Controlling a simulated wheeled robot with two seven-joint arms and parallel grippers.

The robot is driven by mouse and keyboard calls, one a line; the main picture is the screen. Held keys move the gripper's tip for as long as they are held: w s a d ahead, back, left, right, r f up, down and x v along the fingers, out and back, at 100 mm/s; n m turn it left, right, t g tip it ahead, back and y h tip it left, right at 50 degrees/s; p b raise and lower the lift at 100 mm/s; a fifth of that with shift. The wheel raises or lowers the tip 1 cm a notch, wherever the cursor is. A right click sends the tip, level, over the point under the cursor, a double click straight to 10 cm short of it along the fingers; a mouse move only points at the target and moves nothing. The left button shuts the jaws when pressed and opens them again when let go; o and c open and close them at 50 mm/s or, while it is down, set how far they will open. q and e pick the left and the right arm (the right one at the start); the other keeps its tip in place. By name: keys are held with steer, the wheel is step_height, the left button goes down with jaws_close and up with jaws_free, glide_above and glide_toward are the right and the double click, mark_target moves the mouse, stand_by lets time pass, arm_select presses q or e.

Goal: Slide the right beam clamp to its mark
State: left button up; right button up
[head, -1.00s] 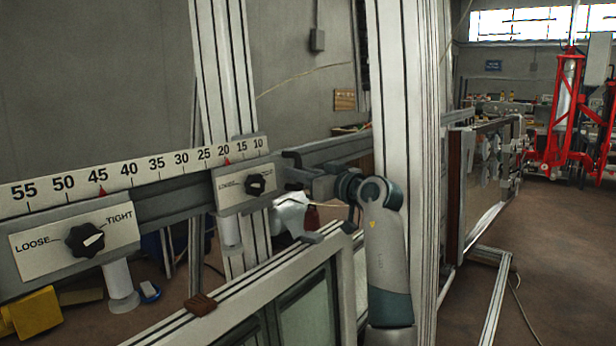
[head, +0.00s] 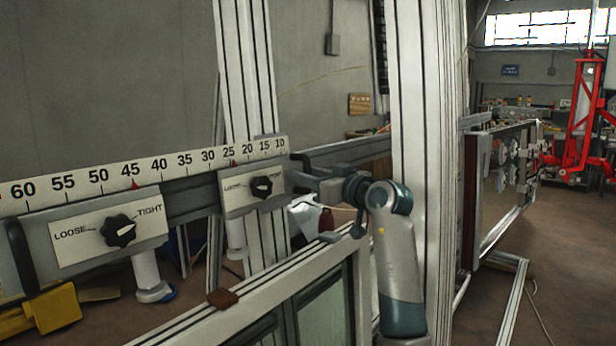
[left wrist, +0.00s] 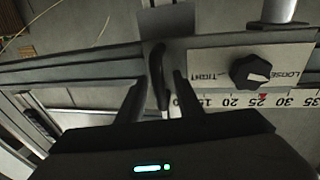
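The right beam clamp (head: 252,190) sits on the beam under the number scale (head: 85,180). Its red pointer (head: 233,163) stands close to 25; it also shows in the left wrist view (left wrist: 263,97). Its black knob (head: 262,187) appears turned toward LOOSE in the left wrist view (left wrist: 250,72). A dark handle (left wrist: 157,75) stands at the clamp's end. My left gripper (left wrist: 157,88) is open with its fingers either side of this handle; the right-hand finger is close to or touching it. In the head view the gripper (head: 312,178) is small beside the clamp. My right gripper is out of view.
The left beam clamp (head: 95,235) has its red pointer at 45 and its knob toward TIGHT. A window frame (head: 300,285) lies below the beam. Aluminium uprights (head: 245,80) stand behind the right clamp and beside my left arm (head: 428,150).

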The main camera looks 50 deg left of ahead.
arm_select(q)
steer(key=shift+d, duration=0.1)
steer(key=shift+d+f, duration=0.1)
steer(key=shift+d, duration=0.15)
steer(key=s+d+b, duration=0.1)
steer(key=d+b, duration=0.3)
steer(key=d, duration=1.2)
steer(key=shift+s+d+b, duration=0.2)
steer(key=shift+d+b, duration=0.15)
steer(key=shift+b, duration=0.05)
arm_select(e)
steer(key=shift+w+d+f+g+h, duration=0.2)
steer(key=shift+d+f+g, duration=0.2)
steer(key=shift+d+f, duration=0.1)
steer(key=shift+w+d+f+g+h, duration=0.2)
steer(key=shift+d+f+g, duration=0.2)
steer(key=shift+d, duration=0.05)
